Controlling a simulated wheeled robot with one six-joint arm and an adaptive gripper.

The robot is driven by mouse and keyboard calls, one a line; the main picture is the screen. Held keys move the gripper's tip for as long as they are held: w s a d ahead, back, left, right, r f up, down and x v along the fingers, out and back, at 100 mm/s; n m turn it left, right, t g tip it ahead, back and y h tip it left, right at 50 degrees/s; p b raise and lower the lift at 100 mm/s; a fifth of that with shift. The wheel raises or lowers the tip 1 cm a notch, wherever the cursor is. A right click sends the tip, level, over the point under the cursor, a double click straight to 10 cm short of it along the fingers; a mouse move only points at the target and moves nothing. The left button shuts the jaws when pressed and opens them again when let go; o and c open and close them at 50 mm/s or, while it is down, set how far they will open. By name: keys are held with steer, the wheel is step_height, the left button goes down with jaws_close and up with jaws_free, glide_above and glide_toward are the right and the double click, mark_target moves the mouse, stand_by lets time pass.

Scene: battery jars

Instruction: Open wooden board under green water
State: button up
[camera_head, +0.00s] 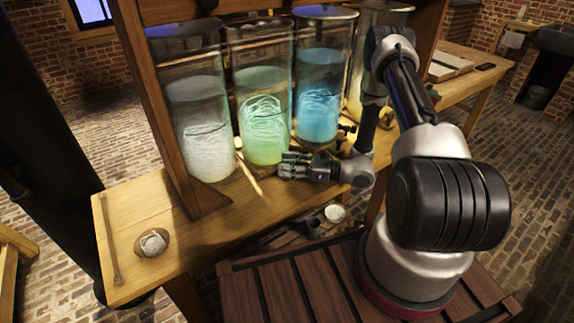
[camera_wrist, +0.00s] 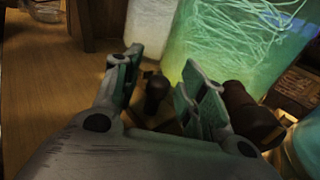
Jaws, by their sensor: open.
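The green water (camera_head: 264,130) fills the lower part of a tall glass jar on the wooden bench; it also glows in the wrist view (camera_wrist: 225,40). A pale, slim wooden piece (camera_head: 250,179) sticks out low in front of this jar. My gripper (camera_head: 284,165) is low at the jar's front right, beside the wooden piece. In the wrist view its fingers (camera_wrist: 163,72) are apart, with a dark rounded knob (camera_wrist: 156,90) showing between them. Contact with the knob cannot be told. A brown rounded piece (camera_wrist: 247,112) is just right of the right finger.
A white-filled jar (camera_head: 199,120) stands left of the green one and a blue-filled jar (camera_head: 318,95) right of it. A wooden frame post (camera_head: 160,105) rises at the left. The bench's left end (camera_head: 185,235) is mostly clear, with a small round dish (camera_head: 152,243).

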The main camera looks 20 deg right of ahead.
steer(key=shift+w+a, duration=0.1)
steer(key=shift+a, duration=0.05)
jaws_close()
